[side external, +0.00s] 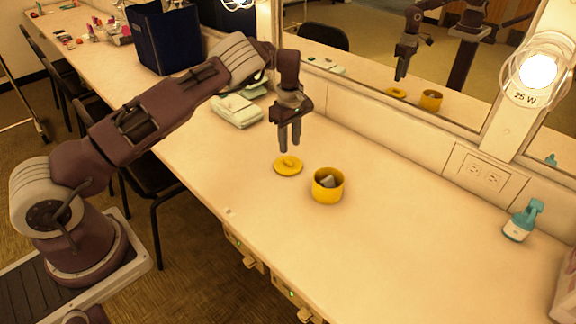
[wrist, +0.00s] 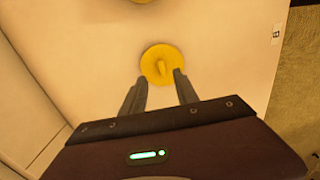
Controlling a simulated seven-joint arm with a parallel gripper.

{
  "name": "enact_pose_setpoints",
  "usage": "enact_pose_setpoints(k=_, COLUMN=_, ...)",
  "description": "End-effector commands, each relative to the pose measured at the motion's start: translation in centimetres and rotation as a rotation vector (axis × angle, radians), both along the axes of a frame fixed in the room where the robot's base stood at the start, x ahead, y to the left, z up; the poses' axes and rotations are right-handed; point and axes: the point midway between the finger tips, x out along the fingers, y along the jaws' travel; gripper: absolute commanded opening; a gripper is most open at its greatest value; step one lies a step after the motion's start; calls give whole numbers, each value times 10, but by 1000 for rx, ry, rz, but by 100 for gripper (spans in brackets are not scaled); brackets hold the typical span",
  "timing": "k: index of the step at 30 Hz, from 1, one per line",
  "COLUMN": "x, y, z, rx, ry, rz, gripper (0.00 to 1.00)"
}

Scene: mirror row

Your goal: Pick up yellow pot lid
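The yellow pot lid (side external: 288,166) lies flat on the counter, knob up, just left of the yellow pot (side external: 328,186). In the wrist view the lid (wrist: 162,64) sits just beyond my fingertips, with its knob near the middle. My gripper (side external: 289,150) points down above the lid, apart from it. Its two fingers (wrist: 160,78) are spread with nothing between them. The pot is open at the top and holds a greyish object (side external: 328,181). Only the pot's edge (wrist: 142,1) shows at the top of the wrist view.
The cream counter (side external: 400,235) is clear in front and to the right of the pot. A mirror (side external: 400,75) runs along the back. Folded cloths (side external: 238,110) and a dark blue box (side external: 165,40) stand left. A teal spray bottle (side external: 523,220) stands right.

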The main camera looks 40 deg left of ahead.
Motion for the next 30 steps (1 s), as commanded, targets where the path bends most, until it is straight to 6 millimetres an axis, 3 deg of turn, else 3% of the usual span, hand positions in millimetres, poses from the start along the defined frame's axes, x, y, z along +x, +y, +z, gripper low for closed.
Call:
enact_pose_setpoints(k=9, x=-4, y=3, z=-54, rx=0, ry=1, rz=-4, gripper=36)
enact_pose_setpoints(k=17, x=-3, y=3, z=-61, rx=-2, ry=-2, rz=-3, gripper=36)
enact_pose_setpoints(k=23, x=-4, y=3, z=-61, rx=-2, ry=-1, rz=-3, gripper=1)
enact_pose_setpoints(k=30, x=-4, y=3, z=-61, rx=-2, ry=-1, rz=-3, gripper=0)
